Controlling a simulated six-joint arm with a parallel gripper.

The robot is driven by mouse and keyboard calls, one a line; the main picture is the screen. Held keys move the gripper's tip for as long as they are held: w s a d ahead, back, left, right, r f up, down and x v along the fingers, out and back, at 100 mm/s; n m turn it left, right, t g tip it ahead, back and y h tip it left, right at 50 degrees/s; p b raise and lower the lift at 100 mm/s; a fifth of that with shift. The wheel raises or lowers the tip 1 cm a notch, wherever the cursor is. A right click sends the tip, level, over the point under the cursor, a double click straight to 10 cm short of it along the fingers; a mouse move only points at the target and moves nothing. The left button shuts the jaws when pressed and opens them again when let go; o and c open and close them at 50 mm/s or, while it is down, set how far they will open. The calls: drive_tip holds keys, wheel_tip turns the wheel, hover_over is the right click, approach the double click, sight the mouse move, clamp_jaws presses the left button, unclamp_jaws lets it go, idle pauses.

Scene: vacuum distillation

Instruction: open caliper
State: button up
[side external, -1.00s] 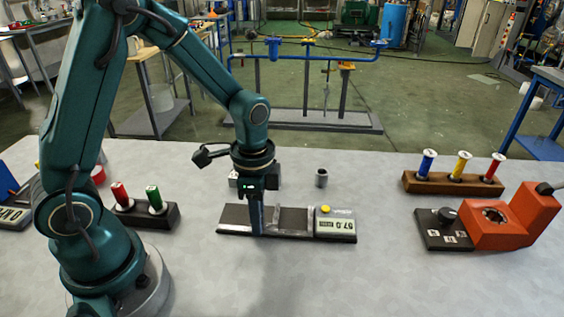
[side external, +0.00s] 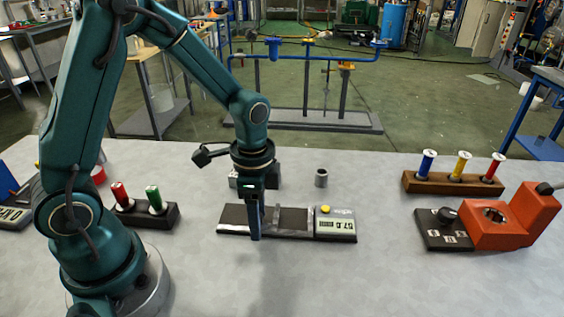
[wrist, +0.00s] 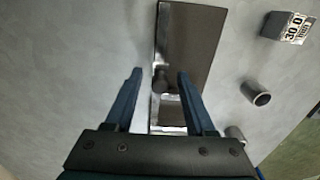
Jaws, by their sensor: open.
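The caliper (side external: 293,221) lies flat on the pale table in the side view, a long dark bar with a light metal crosspiece. A grey display block with a yellow button (side external: 325,209) sits at its right end; I cannot read its digits surely. In the wrist view its dark bar (wrist: 193,45) runs away from me. My gripper (side external: 254,238) points down at the left half of the caliper. In the wrist view my gripper (wrist: 160,74) is open, its two blue fingers apart on either side of a small dark knob (wrist: 160,82). Whether a finger touches it I cannot tell.
A small grey cylinder (side external: 321,178) and a grey block stand behind the caliper. A rack with red and green cylinders (side external: 145,213) is at left. A wooden rack (side external: 454,184) and an orange device (side external: 500,222) are at right. The table in front is clear.

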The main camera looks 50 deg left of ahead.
drive_tip(key=shift+r, duration=3.45)
drive_tip(key=shift+w+r, duration=0.1)
drive_tip(key=shift+r, duration=0.1)
drive_tip(key=s+r+n+t, duration=0.5)
drive_tip(key=s+r+n, duration=0.2)
drive_tip(key=s+n, duration=0.2)
drive_tip(key=shift+d+t, duration=0.3)
